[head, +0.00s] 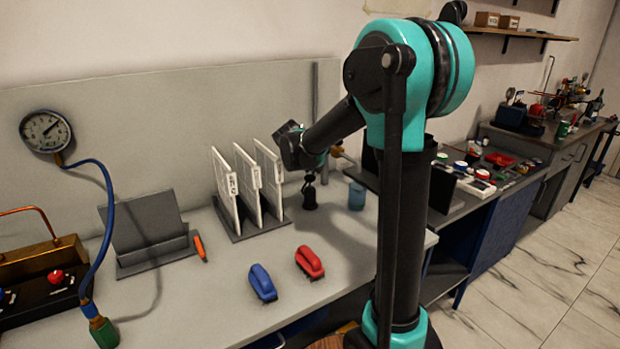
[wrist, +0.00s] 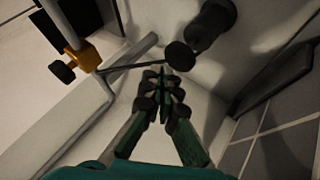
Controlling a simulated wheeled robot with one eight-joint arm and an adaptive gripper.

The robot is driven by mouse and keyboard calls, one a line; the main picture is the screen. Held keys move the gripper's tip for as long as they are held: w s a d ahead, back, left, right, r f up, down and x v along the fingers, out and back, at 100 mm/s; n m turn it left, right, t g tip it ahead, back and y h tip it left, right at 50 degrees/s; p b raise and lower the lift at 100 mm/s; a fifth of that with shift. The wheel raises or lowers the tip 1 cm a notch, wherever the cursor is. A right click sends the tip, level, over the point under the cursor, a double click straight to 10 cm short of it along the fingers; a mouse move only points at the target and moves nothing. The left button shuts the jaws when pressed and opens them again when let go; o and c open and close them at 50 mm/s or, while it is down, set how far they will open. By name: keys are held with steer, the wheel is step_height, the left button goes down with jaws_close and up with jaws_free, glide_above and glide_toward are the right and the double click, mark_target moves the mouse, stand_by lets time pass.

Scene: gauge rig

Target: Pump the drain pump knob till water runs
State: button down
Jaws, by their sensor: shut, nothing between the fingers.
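A small black upright piece (head: 309,197), which looks like the drain pump, stands on the bench right of the white panels. In the wrist view a round black knob (wrist: 180,55) shows just beyond my fingertips, beside a thicker black cylinder (wrist: 212,22). My gripper (wrist: 163,80) is shut and empty, its fingertips close to the knob; I cannot tell whether they touch it. In the head view my gripper (head: 311,176) is small and dark, just above the black piece. No running water is visible.
White panels in a rack (head: 262,222) stand to the left. An orange clamp (wrist: 84,57) sits on a metal pipe (wrist: 107,95). A gauge (head: 45,131) is at far left.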

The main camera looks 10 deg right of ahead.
mark_target(309, 177)
steer(key=shift+r, duration=2.5)
step_height(309, 177, up, 4)
steer(key=shift+f, duration=0.1)
stand_by(0.4)
steer(key=shift+f, duration=4.4)
steer(key=shift+f, duration=0.1)
steer(key=shift+f, duration=0.3)
